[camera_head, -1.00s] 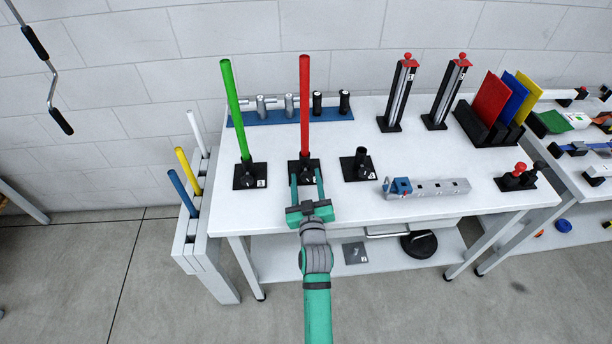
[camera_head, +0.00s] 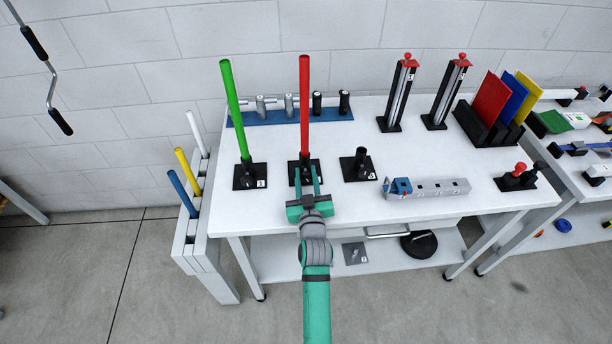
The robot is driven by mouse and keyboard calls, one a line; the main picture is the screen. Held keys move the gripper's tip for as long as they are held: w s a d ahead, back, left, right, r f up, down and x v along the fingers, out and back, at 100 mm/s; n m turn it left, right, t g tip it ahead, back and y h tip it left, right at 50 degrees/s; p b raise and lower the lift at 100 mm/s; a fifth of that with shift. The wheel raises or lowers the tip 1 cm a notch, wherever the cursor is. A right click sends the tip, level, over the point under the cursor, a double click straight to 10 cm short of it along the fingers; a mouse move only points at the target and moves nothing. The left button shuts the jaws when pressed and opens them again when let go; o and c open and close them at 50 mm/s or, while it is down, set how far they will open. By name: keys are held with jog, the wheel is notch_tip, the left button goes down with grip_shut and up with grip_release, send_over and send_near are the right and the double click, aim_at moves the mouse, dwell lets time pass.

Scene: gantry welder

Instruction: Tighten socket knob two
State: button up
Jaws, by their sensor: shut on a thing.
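Several black socket bases stand on the white table. The middle one, socket two (camera_head: 294,172), holds an upright red rod (camera_head: 304,105). Its knob is at the foot of the rod, largely hidden between my fingers. My gripper (camera_head: 306,178) reaches in from the front, with one green finger on each side of the knob, and is shut on it. Socket one (camera_head: 250,180), to the left, holds a green rod (camera_head: 234,110). Socket three (camera_head: 360,168), to the right, has no rod.
A rack (camera_head: 190,240) with white, yellow and blue rods stands left of the table (camera_head: 430,165). A grey perforated bar (camera_head: 430,189) lies to the right near the front edge. A blue tool strip (camera_head: 265,117) lies behind the sockets.

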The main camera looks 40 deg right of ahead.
jog(key=m, duration=0.4)
dwell(0.3)
jog(key=o, duration=1.1)
jog(key=shift+c, duration=0.2)
jog(key=shift+s, duration=0.1)
jog(key=v, duration=1)
jog(key=shift+s+a, duration=0.15)
jog(key=shift+s, duration=0.2)
jog(key=shift+a, duration=0.1)
